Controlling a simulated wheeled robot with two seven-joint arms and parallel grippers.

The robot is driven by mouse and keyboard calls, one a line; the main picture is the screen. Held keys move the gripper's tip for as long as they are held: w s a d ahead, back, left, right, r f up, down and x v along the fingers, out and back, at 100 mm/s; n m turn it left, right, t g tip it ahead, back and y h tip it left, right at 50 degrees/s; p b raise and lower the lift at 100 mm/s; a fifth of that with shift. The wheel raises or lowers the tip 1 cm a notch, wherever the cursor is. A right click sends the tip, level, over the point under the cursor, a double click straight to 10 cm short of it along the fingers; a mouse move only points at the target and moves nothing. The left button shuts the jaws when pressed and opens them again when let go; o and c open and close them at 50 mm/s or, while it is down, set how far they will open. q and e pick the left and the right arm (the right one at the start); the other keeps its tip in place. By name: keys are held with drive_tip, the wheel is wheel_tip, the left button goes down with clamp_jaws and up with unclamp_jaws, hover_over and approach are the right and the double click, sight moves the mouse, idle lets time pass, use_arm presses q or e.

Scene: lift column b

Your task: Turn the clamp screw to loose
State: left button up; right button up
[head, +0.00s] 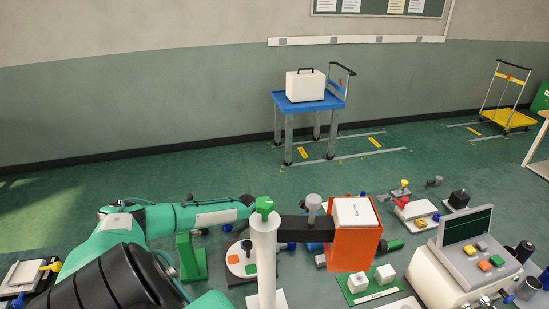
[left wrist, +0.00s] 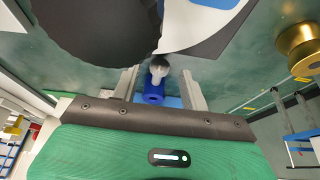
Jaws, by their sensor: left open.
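In the left wrist view my left gripper (left wrist: 160,74) is open. A blue knob (left wrist: 153,92) with a rounded grey end (left wrist: 158,65) shows between its fingers, with a gap on each side. I cannot tell for sure whether this knob is the clamp screw. In the head view a white column (head: 263,255) with a green cap (head: 263,204) stands upright. A dark cross arm (head: 292,229) runs right from it to an orange block (head: 353,248) with a white top. A grey knob (head: 313,203) rises beside the block. My left arm reaches toward the column; its fingers are hidden there.
A white round plate (head: 236,267) and a green block (head: 190,256) stand left of the column. A grey console (head: 472,262) stands at right. Small fixtures crowd between. A blue cart (head: 283,98) with a white case (head: 305,85) stands behind, with open floor around it.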

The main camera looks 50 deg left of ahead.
use_arm(q)
drive_tip(key=shift+x, duration=0.9)
clamp_jaws()
drive_tip(key=shift+a+f+h+b, duration=0.1)
drive_tip(key=shift+f+h+b, duration=0.15)
drive_tip(key=shift+b, duration=0.4)
drive_tip(key=shift+w+r+g+h+b, duration=0.1)
drive_tip(key=shift+r+g+h+b, duration=0.05)
drive_tip(key=shift+g+h+b, duration=0.2)
drive_tip(key=shift+r, duration=0.1)
unclamp_jaws()
